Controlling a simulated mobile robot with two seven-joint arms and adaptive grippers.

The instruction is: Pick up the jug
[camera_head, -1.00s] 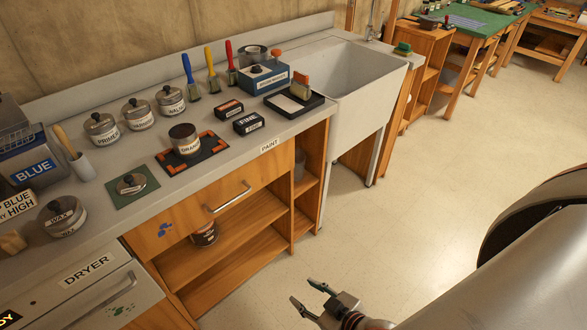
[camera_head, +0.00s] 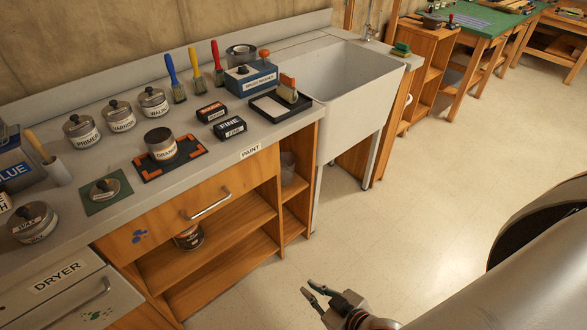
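No thing in view is clearly marked as the jug. A pale, translucent vessel (camera_head: 288,168) stands in the narrow open shelf bay at the right end of the counter, partly hidden in shade; I cannot tell whether it is the jug. My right gripper (camera_head: 311,293) is low over the floor in front of the cabinet, its two fingers apart and nothing between them. It is well below and in front of that vessel, not touching anything. My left gripper is out of view.
The counter (camera_head: 110,213) carries several lidded cans, brushes, small boxes and a black tray (camera_head: 275,112). A white sink (camera_head: 345,105) adjoins it. A dark can (camera_head: 188,238) stands on the lower shelf. The floor (camera_head: 450,150) to the right is clear.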

